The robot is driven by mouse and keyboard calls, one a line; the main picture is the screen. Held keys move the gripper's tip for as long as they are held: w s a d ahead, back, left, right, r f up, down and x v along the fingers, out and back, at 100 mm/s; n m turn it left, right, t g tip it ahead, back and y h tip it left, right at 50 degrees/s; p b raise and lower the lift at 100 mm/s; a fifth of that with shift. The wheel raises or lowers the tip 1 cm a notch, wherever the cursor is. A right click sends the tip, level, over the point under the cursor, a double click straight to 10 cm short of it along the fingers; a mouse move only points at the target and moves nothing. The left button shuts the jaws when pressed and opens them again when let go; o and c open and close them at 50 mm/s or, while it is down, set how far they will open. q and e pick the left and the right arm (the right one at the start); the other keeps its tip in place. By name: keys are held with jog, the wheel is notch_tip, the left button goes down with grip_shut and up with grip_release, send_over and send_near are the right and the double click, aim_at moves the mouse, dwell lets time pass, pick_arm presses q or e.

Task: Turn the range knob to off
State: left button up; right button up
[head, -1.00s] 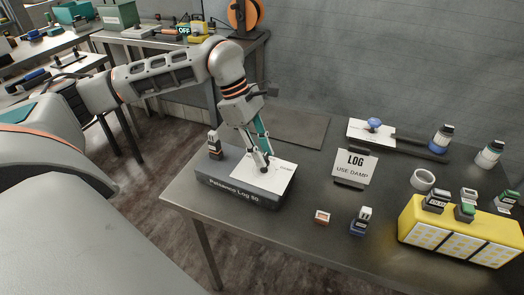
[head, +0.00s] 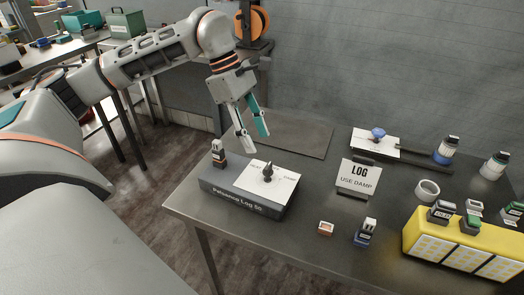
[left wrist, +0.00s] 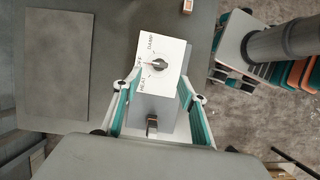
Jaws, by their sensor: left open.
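A dark pointed knob (head: 268,173) stands on the white plate (head: 284,186) on top of a dark grey box (head: 240,198) marked "Log 50". In the left wrist view the knob (left wrist: 158,63) sits on the plate (left wrist: 172,50), which carries HEAT and DAMP lettering. Its handle lies roughly across the plate; its exact setting is too small to read. My left gripper (head: 253,143) is open and empty, above and behind the box, apart from the knob. The left wrist view shows its fingers (left wrist: 160,110) spread. My right gripper is out of view.
A dark mat (head: 290,136) lies behind.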

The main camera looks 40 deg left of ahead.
pick_arm(q)
jog(key=shift+v, duration=1.9)
